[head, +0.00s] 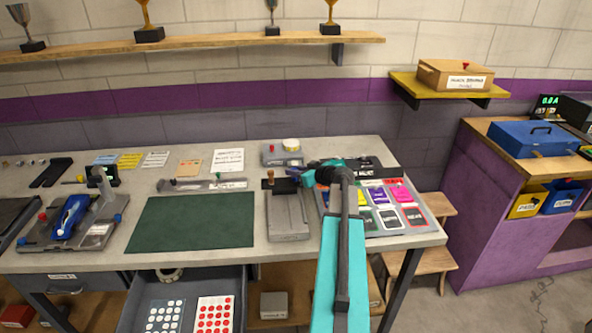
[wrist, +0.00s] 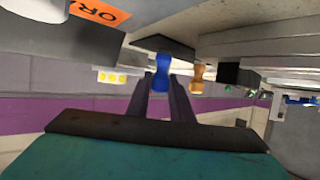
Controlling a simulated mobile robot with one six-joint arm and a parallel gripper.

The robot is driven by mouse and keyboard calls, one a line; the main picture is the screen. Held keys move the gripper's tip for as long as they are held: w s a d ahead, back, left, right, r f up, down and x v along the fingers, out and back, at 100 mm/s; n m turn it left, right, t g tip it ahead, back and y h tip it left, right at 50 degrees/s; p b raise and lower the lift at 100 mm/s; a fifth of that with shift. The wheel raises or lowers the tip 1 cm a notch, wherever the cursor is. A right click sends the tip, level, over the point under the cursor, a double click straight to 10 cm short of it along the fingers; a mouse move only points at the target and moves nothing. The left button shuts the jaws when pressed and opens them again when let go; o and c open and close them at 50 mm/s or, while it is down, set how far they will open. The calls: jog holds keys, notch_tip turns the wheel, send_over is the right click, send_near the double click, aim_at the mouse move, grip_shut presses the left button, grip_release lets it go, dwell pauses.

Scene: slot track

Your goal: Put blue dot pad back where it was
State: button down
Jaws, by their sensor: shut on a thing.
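In the wrist view, my gripper (wrist: 162,90) is shut on a blue knob (wrist: 161,70). A dark flat plate (wrist: 165,45) lies right against the knob's end; I cannot tell whether they are one piece. In the head view, my gripper (head: 294,171) is over the table near the grey slotted fixture (head: 289,217) with a brown knob (head: 270,177). The brown knob also shows beside the blue one in the wrist view (wrist: 197,78). I cannot make out blue dots on any pad. The open drawer (head: 190,280) holds a grey card with white dots (head: 166,315) and a white card with red dots (head: 214,315).
A green mat (head: 190,220) lies left of the fixture. A tray of coloured cards (head: 400,229) lies right of it, partly behind my arm. A long grey holder (head: 203,185) lies behind the mat. A clamp fixture with a blue part (head: 72,215) stands at far left.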

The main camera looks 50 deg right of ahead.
jog(key=shift+f+b, duration=0.15)
jog(key=shift+b, duration=0.15)
jog(key=c, duration=1.6)
grip_release()
jog(key=shift+o, duration=0.2)
jog(key=shift+r+p, duration=0.2)
jog(key=shift+p, duration=0.1)
jog(key=b+v, duration=0.3)
jog(key=v, duration=0.8)
jog(key=shift+f, duration=0.1)
jog(key=shift+s+r, duration=0.3)
jog(key=shift+s, duration=0.2)
